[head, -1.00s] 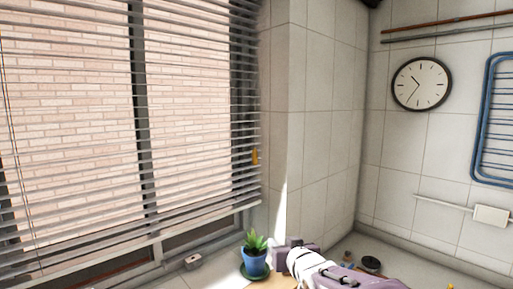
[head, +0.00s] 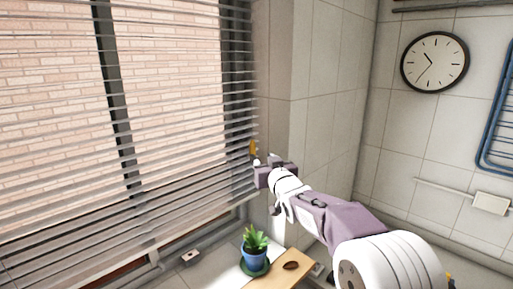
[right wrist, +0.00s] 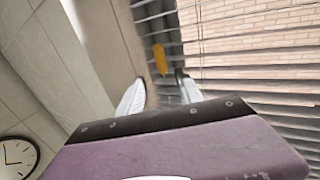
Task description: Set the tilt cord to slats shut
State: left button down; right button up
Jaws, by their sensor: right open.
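The window blind (head: 180,160) fills the left of the head view. Its slats are open, with brick wall showing between them. The yellow-orange pull (head: 254,148) of the tilt cord hangs at the blind's right edge; the thin cord itself is hard to make out. My right gripper (head: 265,162) is raised just below the pull. In the right wrist view the open, empty fingers (right wrist: 160,84) point toward the yellow pull (right wrist: 160,60), which appears just beyond them, between their tips. I cannot tell whether they touch. My left gripper is out of view.
A small box (head: 190,257) sits on the sill. A clock (head: 435,62) and a blue rack (head: 499,125) are on the tiled right wall.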

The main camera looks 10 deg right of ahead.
aim_at(254, 152)
jog(key=w+p, duration=0.1)
jog(key=w, duration=0.2)
jog(key=w+f+p, duration=0.1)
jog(key=w, duration=0.2)
jog(key=w+a+p, duration=0.1)
jog(key=w, duration=0.2)
jog(key=shift+w+a+f, duration=0.1)
jog(key=shift+f, duration=0.1)
jog(key=shift+s+r, duration=0.35)
jog(key=shift+s, duration=0.4)
jog(key=shift+s+r, duration=0.1)
jog(key=shift+s, duration=0.1)
jog(key=shift+c, duration=0.5)
jog(key=shift+w, duration=0.2)
grip_shut()
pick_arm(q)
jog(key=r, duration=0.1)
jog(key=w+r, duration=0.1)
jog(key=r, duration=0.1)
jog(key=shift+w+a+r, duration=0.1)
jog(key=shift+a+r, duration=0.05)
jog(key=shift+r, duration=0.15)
pick_arm(e)
jog(key=shift+f, duration=0.25)
